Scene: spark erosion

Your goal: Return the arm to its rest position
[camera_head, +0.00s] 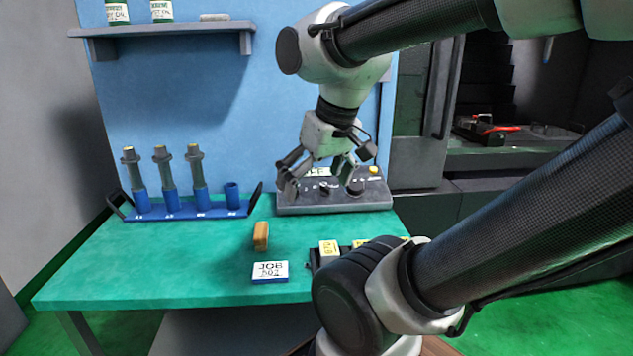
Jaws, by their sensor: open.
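My gripper (317,178) hangs from my arm above the back of the green table (170,272). Its fingers point down and are spread apart, with nothing between them. It is in front of a grey control box (300,204) with knobs and a yellow button, and hides part of it. I cannot tell whether the fingers touch the box. My arm is bent and reaches in from the right, its upper part above and its lower part across the front right of the table.
A blue rack (180,212) holds several grey-and-blue tool holders at the back left. A tan block (261,237) and a "JOB" card (270,271) lie mid-table. A dark holder with yellow labels (329,248) is partly hidden by my arm. A shelf (165,30) is above; a machine (490,150) stands right.

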